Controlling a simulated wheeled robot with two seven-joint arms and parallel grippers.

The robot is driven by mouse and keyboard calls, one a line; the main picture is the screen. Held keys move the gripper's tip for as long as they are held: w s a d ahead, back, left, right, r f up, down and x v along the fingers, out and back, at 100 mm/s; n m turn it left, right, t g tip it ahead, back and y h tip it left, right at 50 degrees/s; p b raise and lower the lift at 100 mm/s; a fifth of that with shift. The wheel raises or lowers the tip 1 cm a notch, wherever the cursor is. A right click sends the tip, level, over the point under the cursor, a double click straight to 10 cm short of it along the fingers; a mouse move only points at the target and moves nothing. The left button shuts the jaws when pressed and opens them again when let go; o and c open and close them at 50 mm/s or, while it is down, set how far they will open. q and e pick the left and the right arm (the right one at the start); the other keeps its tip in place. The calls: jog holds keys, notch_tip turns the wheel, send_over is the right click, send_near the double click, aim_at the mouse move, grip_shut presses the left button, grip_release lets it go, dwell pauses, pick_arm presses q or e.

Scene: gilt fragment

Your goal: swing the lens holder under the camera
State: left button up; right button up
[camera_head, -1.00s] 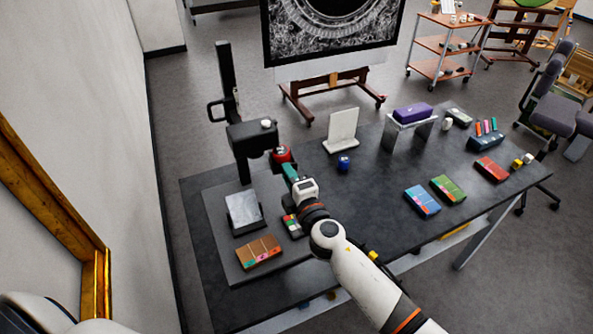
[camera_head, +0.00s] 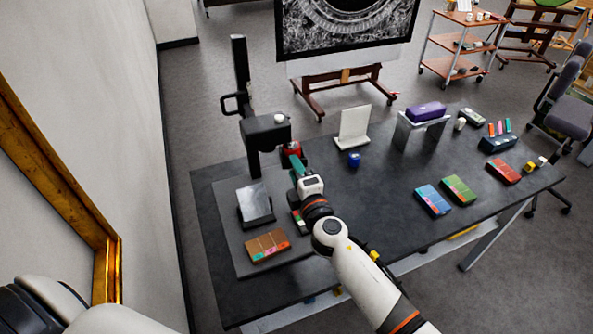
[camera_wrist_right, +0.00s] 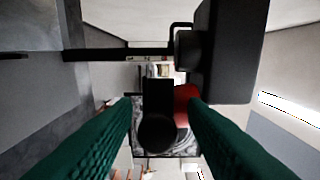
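The camera (camera_head: 265,132) is a black block on a dark upright stand at the table's left. It also shows large and dark at the upper right of the right wrist view (camera_wrist_right: 228,50). A red part (camera_head: 291,149) sits beside it, probably on the lens holder. In the right wrist view, a black rounded piece (camera_wrist_right: 158,132), perhaps the holder's handle, shows between my green fingers, with the red part (camera_wrist_right: 184,104) just behind. My right gripper (camera_head: 296,163) is open around this piece, with gaps on both sides. The holder's arm is mostly hidden. My left gripper is out of view.
Below the camera lies a grey plate (camera_head: 255,203). A brown box (camera_head: 267,246) and a small colour card (camera_head: 297,222) lie near my right wrist. A white stand (camera_head: 353,128) and blue jar (camera_head: 354,160) stand to the right. The table's middle is clear.

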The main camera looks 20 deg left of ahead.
jog(key=shift+d, duration=0.15)
jog(key=shift+s+d, duration=0.1)
jog(key=shift+d, duration=0.15)
jog(key=v, duration=1.1)
jog(key=shift+s, duration=0.25)
